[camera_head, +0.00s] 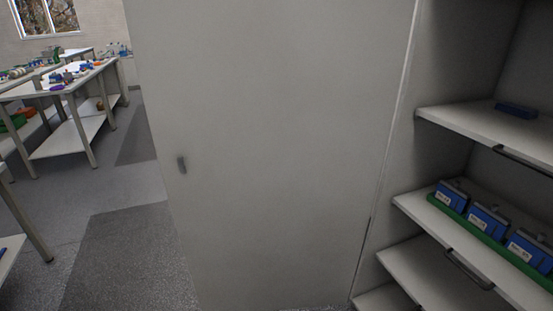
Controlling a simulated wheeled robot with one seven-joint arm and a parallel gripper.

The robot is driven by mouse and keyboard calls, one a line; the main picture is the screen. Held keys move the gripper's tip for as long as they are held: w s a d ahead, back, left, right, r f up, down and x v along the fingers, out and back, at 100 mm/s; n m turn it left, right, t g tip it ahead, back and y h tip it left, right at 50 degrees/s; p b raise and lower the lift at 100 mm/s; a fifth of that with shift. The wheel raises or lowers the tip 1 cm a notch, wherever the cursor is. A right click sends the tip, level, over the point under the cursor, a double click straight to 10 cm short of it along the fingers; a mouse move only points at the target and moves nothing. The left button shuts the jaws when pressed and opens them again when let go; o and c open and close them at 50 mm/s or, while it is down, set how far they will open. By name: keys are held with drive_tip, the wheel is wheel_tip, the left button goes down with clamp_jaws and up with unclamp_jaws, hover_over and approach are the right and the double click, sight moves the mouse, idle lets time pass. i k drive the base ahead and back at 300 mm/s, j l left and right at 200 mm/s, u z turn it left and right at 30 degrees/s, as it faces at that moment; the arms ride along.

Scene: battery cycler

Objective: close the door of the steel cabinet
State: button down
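The steel cabinet's door (280,150) is a large flat grey panel filling the middle of the view. It stands open, swung out to the left of the cabinet (435,75), with its hinge edge along the cabinet's left side. The cabinet's interior shows at the right with several shelves. My gripper is not in view.
Blue boxes (487,219) stand in a green tray (467,221) on a cabinet shelf (409,205). White workbenches (65,154) with small items stand at the far left. Grey floor (125,200) is clear between the benches and the door.

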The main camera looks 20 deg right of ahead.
sight(279, 113)
drive_tip(key=i+j+z, duration=0.5)
drive_tip(key=j, duration=0.6)
drive_tip(key=i+j+z, duration=0.5)
drive_tip(key=j, duration=0.7)
drive_tip(key=j+z, duration=0.5)
drive_tip(key=j, duration=0.8)
drive_tip(key=j+z, duration=0.5)
drive_tip(key=j, duration=0.9)
drive_tip(key=j+z, duration=0.45)
drive_tip(key=j, duration=0.45)
drive_tip(key=i+j+z, duration=0.2)
drive_tip(key=j+z, duration=0.25)
drive_tip(key=j, duration=0.15)
